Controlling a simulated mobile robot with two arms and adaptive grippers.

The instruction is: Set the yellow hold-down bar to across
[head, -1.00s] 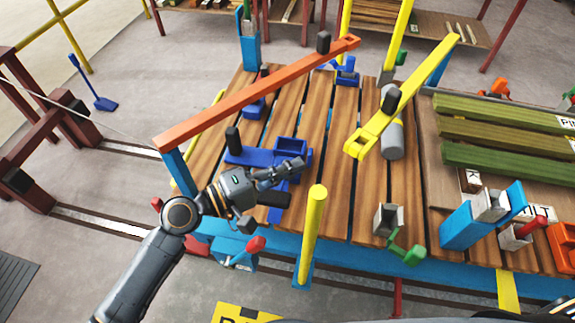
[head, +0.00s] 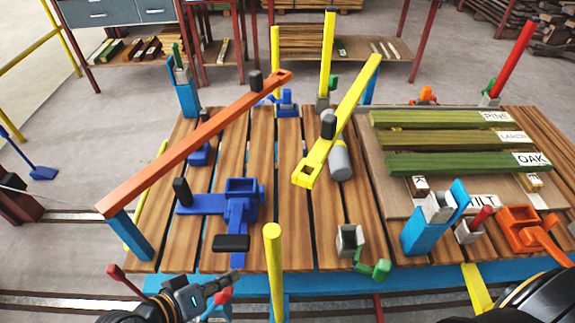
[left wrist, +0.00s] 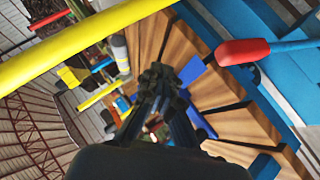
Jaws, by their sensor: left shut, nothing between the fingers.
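The yellow hold-down bar (head: 350,102) slants over the plank table in the head view. Its near end has a square socket (head: 305,175), with no post in it, and its far end is by a blue post at the back. A black knob (head: 328,124) stands on the bar. A yellow upright post (head: 274,268) stands at the table's front edge, apart from the bar. My left gripper (head: 234,280) is shut and empty, low at the front edge, left of that post and away from the bar. It also shows in the left wrist view (left wrist: 160,80). My right gripper is out of view.
An orange bar (head: 190,147) spans the left of the table above a blue fixture (head: 241,205). A grey cylinder (head: 341,162) lies under the yellow bar. Green beams (head: 440,141) lie at right. A red knob (left wrist: 242,52) is near my gripper in the left wrist view.

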